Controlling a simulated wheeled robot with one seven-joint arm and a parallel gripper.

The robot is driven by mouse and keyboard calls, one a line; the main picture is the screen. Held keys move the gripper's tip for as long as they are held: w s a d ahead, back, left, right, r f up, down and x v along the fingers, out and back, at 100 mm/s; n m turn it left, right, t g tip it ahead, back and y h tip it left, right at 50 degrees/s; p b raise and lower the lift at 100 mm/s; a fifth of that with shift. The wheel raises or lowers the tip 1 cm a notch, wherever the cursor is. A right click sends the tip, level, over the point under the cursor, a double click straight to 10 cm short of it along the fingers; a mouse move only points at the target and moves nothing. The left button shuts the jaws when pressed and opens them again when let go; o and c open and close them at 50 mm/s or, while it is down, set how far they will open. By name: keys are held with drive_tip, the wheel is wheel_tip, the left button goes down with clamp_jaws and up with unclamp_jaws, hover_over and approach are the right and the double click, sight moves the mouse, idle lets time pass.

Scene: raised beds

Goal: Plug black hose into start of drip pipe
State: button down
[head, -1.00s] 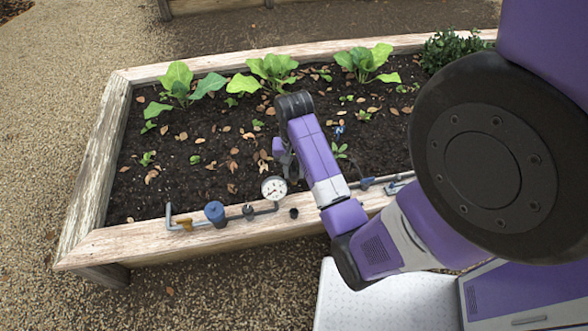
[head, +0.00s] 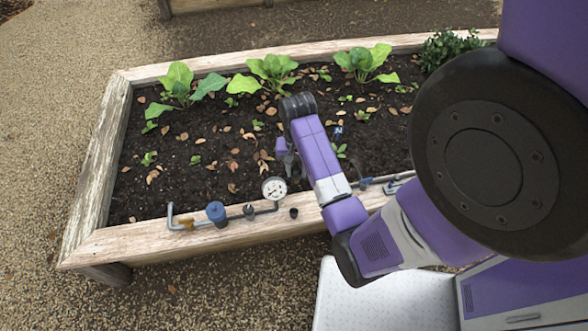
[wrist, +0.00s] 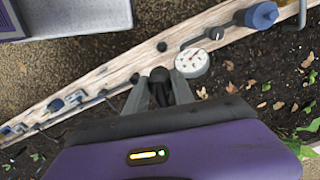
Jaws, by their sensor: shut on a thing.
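My gripper (wrist: 161,92) is shut on a black, rounded piece (wrist: 160,76), which looks like the end of the black hose. It is held above the soil beside the front rail. In the head view my gripper (head: 291,165) is partly hidden by my purple wrist, and the held piece is not clear there.
A round white gauge (head: 274,188) stands close to my gripper. A blue filter (head: 216,212) and grey piping (head: 181,223) lie along the wooden rail (head: 130,241). A small black cap (head: 294,213) sits on the rail. Leafy plants (head: 272,70) grow behind.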

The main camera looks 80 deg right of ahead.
drive_tip(key=s+d+p, duration=0.2)
drive_tip(key=s+d, duration=0.8)
drive_tip(key=shift+s+d, duration=0.2)
idle(1.0)
wheel_tip(320, 180, down, 17)
drive_tip(key=b, duration=1)
drive_tip(key=shift+f, duration=0.15)
idle(2.3)
drive_tip(key=shift+p, duration=0.45)
idle(1.2)
